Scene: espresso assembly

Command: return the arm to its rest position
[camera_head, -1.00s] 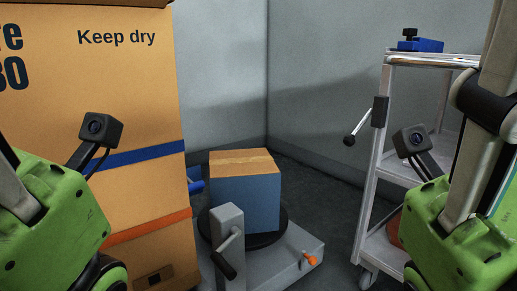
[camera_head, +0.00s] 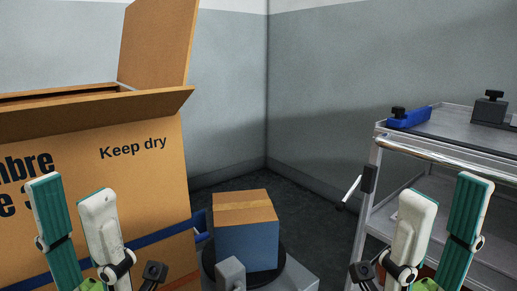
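My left gripper (camera_head: 76,196) is at the lower left, in front of the large cardboard box. Its two fingers point up and stand apart with nothing between them. My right gripper (camera_head: 446,204) is at the lower right, in front of the metal cart. Its two fingers also point up, apart and empty. Both grippers are cut off by the bottom edge of the picture, with small dark cameras at their inner sides.
A large cardboard box (camera_head: 150,185) with raised flaps stands at left. A blue box with a brown top (camera_head: 246,232) sits on a dark round plate (camera_head: 297,279) in the middle. A metal cart (camera_head: 450,156) at right carries a blue fixture (camera_head: 409,117) and a dark block (camera_head: 490,108).

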